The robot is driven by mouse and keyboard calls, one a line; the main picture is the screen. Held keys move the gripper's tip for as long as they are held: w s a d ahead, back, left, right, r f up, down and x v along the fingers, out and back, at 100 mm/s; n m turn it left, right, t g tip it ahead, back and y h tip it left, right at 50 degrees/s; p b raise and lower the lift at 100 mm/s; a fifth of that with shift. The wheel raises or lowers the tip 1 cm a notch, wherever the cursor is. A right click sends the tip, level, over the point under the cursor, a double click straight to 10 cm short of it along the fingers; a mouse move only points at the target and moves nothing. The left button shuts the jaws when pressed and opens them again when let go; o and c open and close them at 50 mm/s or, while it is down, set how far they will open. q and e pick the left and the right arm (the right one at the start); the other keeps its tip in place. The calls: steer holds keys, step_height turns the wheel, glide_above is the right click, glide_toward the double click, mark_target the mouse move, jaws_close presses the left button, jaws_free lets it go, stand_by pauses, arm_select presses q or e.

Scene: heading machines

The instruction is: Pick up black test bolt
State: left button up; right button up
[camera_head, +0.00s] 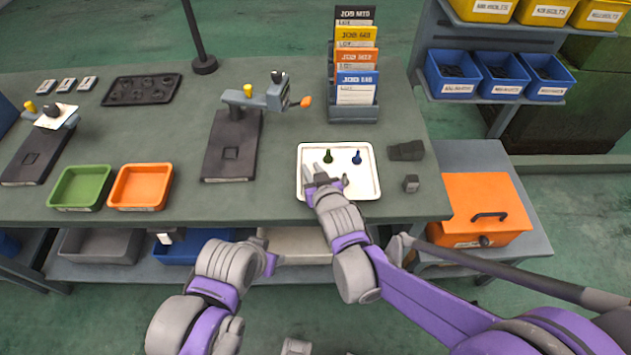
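My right gripper (326,173) is low over the near part of the white tray (364,188) on the bench. Its fingers are small here, and I cannot tell whether they are open or shut. A green bolt (327,156) stands in the tray just beyond the fingers. A blue bolt (357,157) stands to its right, apart from the gripper. I cannot make out the black test bolt; the gripper hides part of the tray. My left gripper (270,262) is in front of the bench edge, away from the tray, and its fingers are too unclear to read.
A card rack (353,113) stands behind the tray. Dark blocks (406,151) lie to its right. A bench fixture (232,140), an orange bin (141,186) and a green bin (80,187) are left. An orange case (484,205) sits on the right side table. Bare bench separates fixture and tray.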

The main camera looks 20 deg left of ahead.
steer(key=shift+c, duration=0.4)
jaws_close()
steer(key=shift+r, duration=0.15)
